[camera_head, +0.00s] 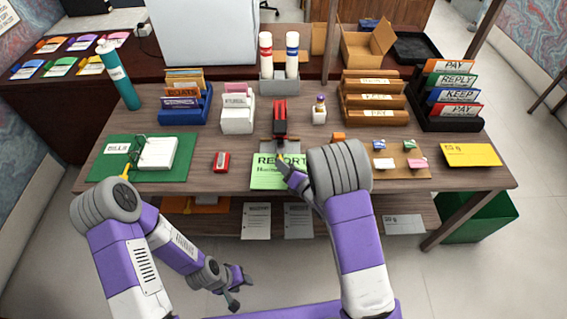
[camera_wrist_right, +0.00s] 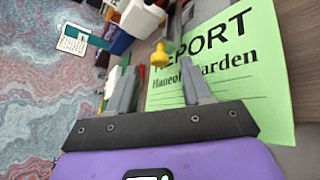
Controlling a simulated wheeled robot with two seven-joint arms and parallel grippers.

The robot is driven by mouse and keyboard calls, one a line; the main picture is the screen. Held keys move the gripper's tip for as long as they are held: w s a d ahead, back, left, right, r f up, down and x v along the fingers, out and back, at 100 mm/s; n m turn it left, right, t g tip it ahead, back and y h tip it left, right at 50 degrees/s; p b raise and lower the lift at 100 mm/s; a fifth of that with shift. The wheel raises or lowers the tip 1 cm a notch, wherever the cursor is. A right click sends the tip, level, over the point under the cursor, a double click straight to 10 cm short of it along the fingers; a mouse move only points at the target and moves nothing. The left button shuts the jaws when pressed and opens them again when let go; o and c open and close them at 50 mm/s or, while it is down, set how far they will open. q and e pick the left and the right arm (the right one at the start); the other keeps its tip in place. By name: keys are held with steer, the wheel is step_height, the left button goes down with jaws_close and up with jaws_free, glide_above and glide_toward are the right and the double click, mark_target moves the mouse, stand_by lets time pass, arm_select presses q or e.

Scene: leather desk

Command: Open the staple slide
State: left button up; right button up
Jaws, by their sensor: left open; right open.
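A red and black stapler (camera_head: 279,116) stands on a grey base at the middle of the desk. A small yellow knob (camera_head: 281,157) shows in front of it, over the green REPORT sheet (camera_head: 268,180). In the right wrist view the yellow knob (camera_wrist_right: 160,53) lies just beyond and between my right fingertips, apart from them as far as I can see. My right gripper (camera_wrist_right: 160,82) is open and empty above the sheet. The stapler is mostly hidden in that view. My left gripper (camera_head: 238,288) is open and empty, low in front of the desk.
A red sharpener (camera_head: 221,161) and a green binder board (camera_head: 112,172) lie to the left. Small blocks on a brown board (camera_head: 402,169) and a yellow card (camera_head: 470,155) lie to the right. Glue sticks in a grey holder (camera_head: 279,84) stand behind the stapler.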

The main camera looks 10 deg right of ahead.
steer(key=shift+v, duration=2.35)
